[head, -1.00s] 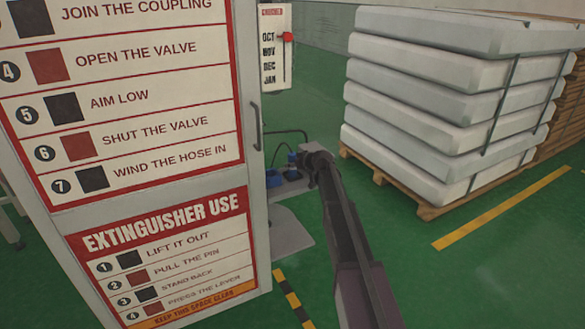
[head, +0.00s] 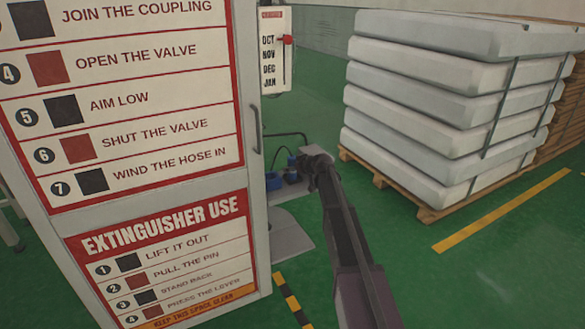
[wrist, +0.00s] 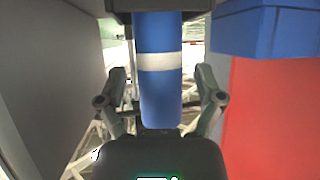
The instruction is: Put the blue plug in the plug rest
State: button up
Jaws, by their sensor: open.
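A blue cylinder with a white band, which looks like the blue plug (wrist: 160,100), stands between the spread fingers of my gripper (wrist: 161,90) in the wrist view. The fingers are open, with a gap on each side of it. Its upper end meets a dark grey part at the top of the picture. In the head view my gripper (head: 308,172) is beside a small blue piece (head: 292,161), and another blue piece (head: 273,181) is at its left, both on a low grey stand. I cannot tell which piece is the plug rest.
A tall cabinet with sign boards (head: 150,150) stands close on the left. A blue block (wrist: 265,30) and a red surface (wrist: 270,115) are right of my gripper. Green floor is clear at front right.

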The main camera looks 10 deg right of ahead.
jog(key=shift+r, duration=0.15)
jog(key=shift+s+d+r+p, duration=0.1)
jog(key=shift+s+r+p, duration=0.1)
jog(key=shift+p, duration=0.1)
jog(key=p+v, duration=0.5)
jog(key=v, duration=0.6)
jog(key=shift+s, duration=0.25)
jog(key=s+a+f+m+g+h, duration=0.1)
jog(key=s+f+m+g+h, duration=0.1)
jog(key=s, duration=1)
jog(key=s+a+f+m+g+h, duration=0.1)
jog(key=s+f+g, duration=0.3)
jog(key=s, duration=0.8)
jog(key=s+a+f+m+g+h, duration=0.2)
jog(key=s+a+f+g, duration=0.1)
jog(key=s, duration=0.9)
jog(key=shift+f+m+g+h, duration=0.3)
jog(key=shift+f+g+h, duration=0.1)
jog(key=shift+g, duration=0.5)
